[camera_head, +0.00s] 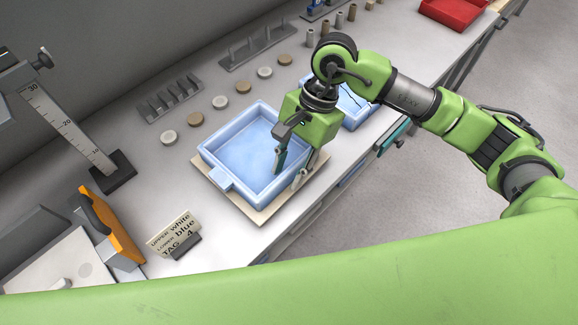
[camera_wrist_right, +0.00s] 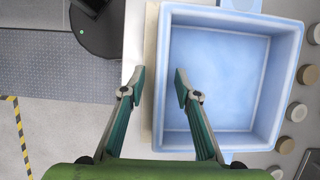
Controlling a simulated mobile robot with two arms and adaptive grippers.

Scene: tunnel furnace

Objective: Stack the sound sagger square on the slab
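A pale blue square sagger (camera_head: 230,126) sits on a cream slab (camera_head: 262,217), whose border shows around the sagger's near sides. No crack shows in it. My right gripper (camera_head: 288,171) is open at the sagger's right wall, one finger over the inside and one outside. In the right wrist view, the open fingers (camera_wrist_right: 160,82) straddle the line of the sagger's wall (camera_wrist_right: 228,13); contact cannot be told. A second blue sagger (camera_head: 356,101) with a dark crack line stands behind my right gripper, partly hidden. My left gripper is not in view.
Several round discs (camera_head: 220,102) line the bench behind the sagger, with pegged grey racks (camera_head: 171,98) beyond. A tag card (camera_head: 174,236) reads "UPPER white, LOWER blue". An orange-handled tool (camera_head: 112,228) and upright scale (camera_head: 70,130) stand left. A red bin (camera_head: 452,12) is far right.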

